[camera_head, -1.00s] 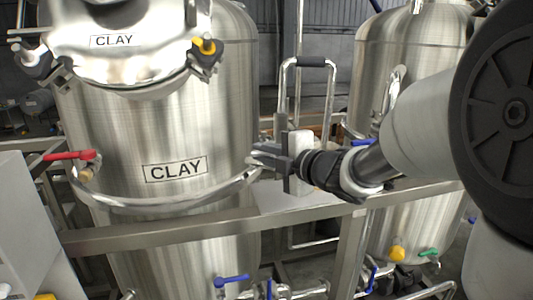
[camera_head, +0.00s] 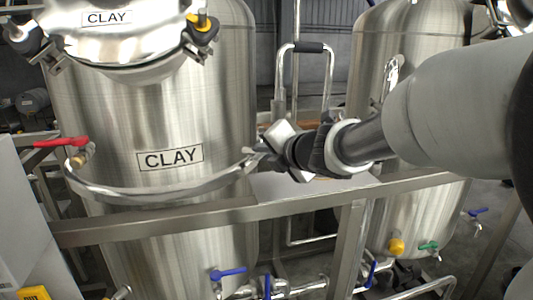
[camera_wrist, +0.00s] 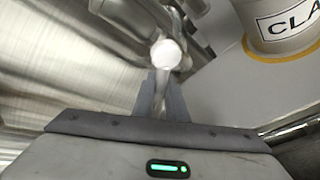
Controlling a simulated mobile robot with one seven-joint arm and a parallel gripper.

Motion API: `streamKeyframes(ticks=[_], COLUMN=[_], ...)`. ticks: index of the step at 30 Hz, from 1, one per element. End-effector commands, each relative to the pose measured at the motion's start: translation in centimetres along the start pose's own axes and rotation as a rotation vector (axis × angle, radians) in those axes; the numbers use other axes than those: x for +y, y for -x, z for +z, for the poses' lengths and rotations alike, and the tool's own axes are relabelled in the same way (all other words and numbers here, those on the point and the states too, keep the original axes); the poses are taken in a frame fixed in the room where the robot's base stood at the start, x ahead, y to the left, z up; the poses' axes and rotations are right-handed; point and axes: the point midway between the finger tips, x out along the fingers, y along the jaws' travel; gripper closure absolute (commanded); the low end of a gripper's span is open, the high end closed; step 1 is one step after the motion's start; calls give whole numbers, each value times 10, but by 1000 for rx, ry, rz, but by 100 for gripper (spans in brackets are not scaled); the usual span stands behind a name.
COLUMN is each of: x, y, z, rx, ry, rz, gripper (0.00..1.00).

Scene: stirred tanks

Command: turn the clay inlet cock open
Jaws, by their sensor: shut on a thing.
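The clay tank (camera_head: 150,115) is a tall steel vessel labelled CLAY, with a curved pipe (camera_head: 175,197) around its front. My gripper (camera_head: 256,155) is at the right side of this tank, by the right end of the pipe. In the wrist view, my gripper's two fingers (camera_wrist: 162,97) are shut on a thin grey lever (camera_wrist: 161,82), which I take for the clay inlet cock. A bright round end (camera_wrist: 165,53) shows just beyond the fingertips. The cock's body is mostly hidden behind the fingers, and I cannot tell how far it is turned.
A red-handled cock (camera_head: 62,142) is at the tank's left. A blue-handled cock (camera_head: 229,273) sits low in front. A steel frame rail (camera_head: 155,224) crosses below my arm. A second tank (camera_head: 425,75) stands at the right. An upright looped pipe (camera_head: 329,75) rises behind my gripper.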

Motion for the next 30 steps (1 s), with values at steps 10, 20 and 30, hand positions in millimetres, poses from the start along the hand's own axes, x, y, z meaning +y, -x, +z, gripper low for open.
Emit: streamKeyframes(ticks=[10, 20, 30], x=[-9, -10, -10], y=[-1, -1, -1], z=[1, 2, 2], rx=[-31, -38, -37], ry=[142, 171, 171], rz=[-59, -72, -72], gripper=[100, 100, 73])
